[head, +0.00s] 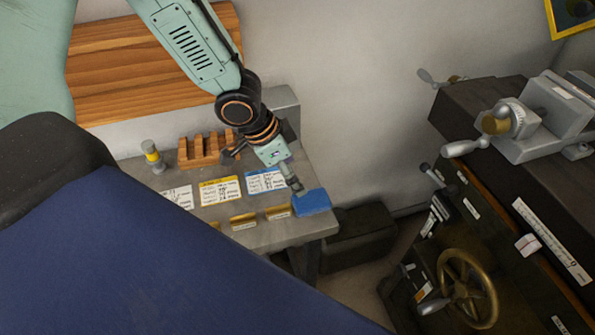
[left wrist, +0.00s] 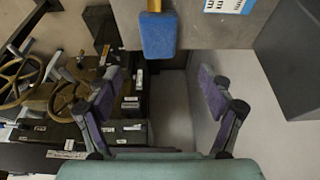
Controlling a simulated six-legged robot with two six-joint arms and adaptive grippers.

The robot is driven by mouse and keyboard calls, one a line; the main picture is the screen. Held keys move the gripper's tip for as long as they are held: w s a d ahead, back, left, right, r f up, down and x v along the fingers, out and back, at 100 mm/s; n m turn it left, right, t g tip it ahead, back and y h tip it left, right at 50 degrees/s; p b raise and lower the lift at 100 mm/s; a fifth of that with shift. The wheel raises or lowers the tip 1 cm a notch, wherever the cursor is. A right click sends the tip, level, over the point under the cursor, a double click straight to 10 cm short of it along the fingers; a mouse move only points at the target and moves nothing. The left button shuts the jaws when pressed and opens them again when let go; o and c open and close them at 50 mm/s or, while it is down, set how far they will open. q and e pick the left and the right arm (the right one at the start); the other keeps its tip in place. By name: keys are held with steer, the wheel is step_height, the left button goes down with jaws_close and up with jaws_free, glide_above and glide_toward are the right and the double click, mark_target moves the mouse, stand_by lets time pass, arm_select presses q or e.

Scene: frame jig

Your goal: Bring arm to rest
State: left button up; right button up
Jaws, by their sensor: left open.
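My left arm comes down from the top of the head view, and my left gripper (head: 291,178) is over the front right corner of the small grey table (head: 270,237). In the left wrist view my left gripper (left wrist: 163,92) has its two purple-padded fingers wide apart, with nothing between them. A blue block (head: 312,202) lies at that table corner, close to the gripper in the head view. The blue block also shows at the top of the left wrist view (left wrist: 158,36), beyond the fingers and apart from them. My right gripper is not in view.
The table also bears a wooden slotted rack (head: 203,152), a yellow-banded grey post (head: 152,156), label cards (head: 219,191) and brass holders (head: 243,221). A dark machine with a brass handwheel (head: 467,288) stands at right. A dark box (head: 357,240) is on the floor between.

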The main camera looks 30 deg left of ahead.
mark_target(310, 198)
arm_select(q)
steer(key=shift+s+r, duration=0.2)
steer(key=b+x, duration=0.7)
steer(key=x, duration=0.5)
steer(key=shift+w+f, duration=0.1)
steer(key=shift+f, duration=0.25)
steer(key=shift+r, duration=0.25)
steer(key=shift+a+r, duration=0.1)
